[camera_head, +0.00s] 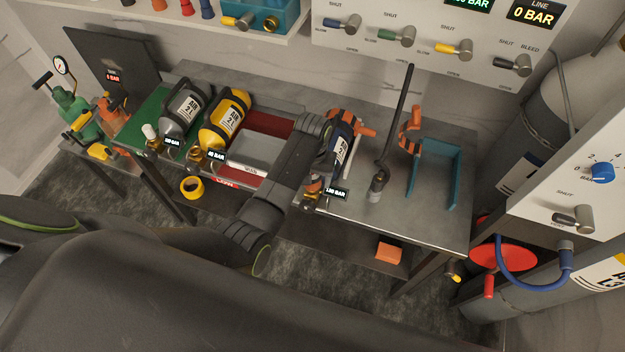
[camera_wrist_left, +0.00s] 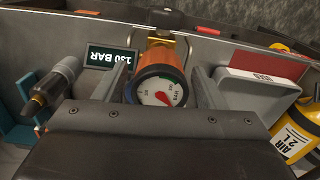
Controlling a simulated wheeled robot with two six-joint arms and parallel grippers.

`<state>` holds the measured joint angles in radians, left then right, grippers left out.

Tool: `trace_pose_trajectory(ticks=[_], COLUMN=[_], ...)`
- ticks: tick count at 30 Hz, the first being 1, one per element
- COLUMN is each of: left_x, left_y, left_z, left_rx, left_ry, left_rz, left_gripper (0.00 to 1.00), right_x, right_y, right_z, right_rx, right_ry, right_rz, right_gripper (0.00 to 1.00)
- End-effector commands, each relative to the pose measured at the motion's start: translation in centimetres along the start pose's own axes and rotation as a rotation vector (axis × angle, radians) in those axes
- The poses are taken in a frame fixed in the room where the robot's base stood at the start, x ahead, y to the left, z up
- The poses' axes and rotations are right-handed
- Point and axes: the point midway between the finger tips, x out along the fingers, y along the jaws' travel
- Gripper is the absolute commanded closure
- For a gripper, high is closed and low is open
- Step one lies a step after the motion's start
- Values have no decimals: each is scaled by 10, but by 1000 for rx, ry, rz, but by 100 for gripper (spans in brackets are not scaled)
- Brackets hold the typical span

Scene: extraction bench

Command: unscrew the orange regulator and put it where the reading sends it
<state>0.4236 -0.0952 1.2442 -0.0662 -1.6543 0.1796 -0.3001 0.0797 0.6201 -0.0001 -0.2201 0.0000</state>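The orange regulator (camera_wrist_left: 158,85) sits on a brass valve, its white dial facing the left wrist camera. In the head view it is mostly hidden by my arm, low on the blue cylinder (camera_head: 341,150). A display beside it (camera_head: 335,192) seems to read 130 BAR; it also shows upside down in the wrist view (camera_wrist_left: 108,58). My left gripper (camera_wrist_left: 163,75) has one finger on each side of the regulator, with narrow gaps visible. Its fingers are hidden in the head view. My right gripper is not in view.
A tall black lever (camera_head: 396,115) and teal bracket (camera_head: 455,175) are on the right.

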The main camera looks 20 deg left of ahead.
Motion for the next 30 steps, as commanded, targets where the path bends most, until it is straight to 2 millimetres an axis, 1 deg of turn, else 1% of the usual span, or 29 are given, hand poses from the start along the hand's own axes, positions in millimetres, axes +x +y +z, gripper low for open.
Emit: trace_pose_trajectory(ticks=[8,11,30], left_x=[0,0,0], left_y=[0,0,0], left_z=[0,0,0], left_rx=[5,54,778], left_ry=[0,0,0], left_rz=[0,0,0], left_gripper=[33,33,33], right_x=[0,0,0], right_y=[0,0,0], right_z=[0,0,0], right_rx=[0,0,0], right_ry=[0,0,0], right_rz=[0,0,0], right_gripper=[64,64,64])
